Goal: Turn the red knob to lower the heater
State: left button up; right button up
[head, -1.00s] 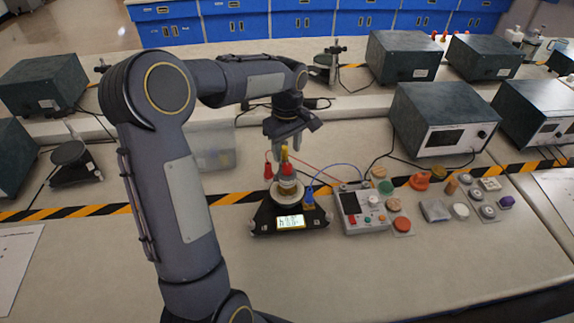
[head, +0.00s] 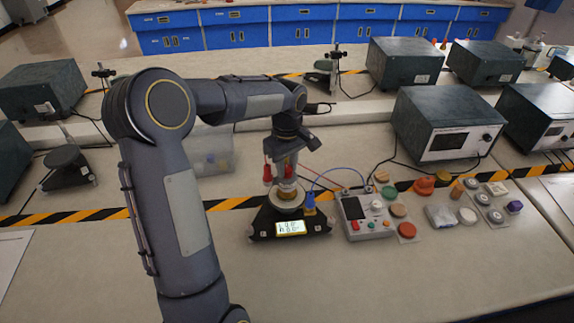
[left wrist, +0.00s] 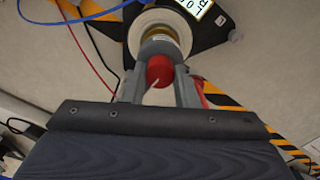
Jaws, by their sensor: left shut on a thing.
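The red knob (left wrist: 160,70) is a round red piece above a brass-coloured cylinder (left wrist: 160,45). It sits between the two fingers of my left gripper (left wrist: 160,82) in the left wrist view. In the head view my left gripper (head: 285,172) points down over the device, shut on the knob, and its fingers hide most of it. The cylinder stands on a white round plate on a black base (head: 262,224) with a lit display (head: 291,228). The display's digits are too small to read surely. My right gripper is not in view.
A grey control box (head: 367,226) and several small coloured pieces lie to the right.

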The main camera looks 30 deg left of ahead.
pick_arm(q)
jog(key=shift+m, duration=0.3)
jog(key=m, duration=0.4)
jog(key=shift+m, duration=0.3)
jog(key=m, duration=0.6)
jog(key=shift+p, duration=0.4)
jog(key=m, duration=0.6)
jog(key=shift+m+p, duration=0.35)
jog(key=shift+m, duration=0.05)
jog(key=m, duration=0.5)
jog(key=shift+f+p, duration=0.1)
jog(key=shift+p, duration=0.2)
jog(key=shift+m, duration=0.3)
jog(key=shift+d, duration=0.1)
jog(key=o, duration=1)
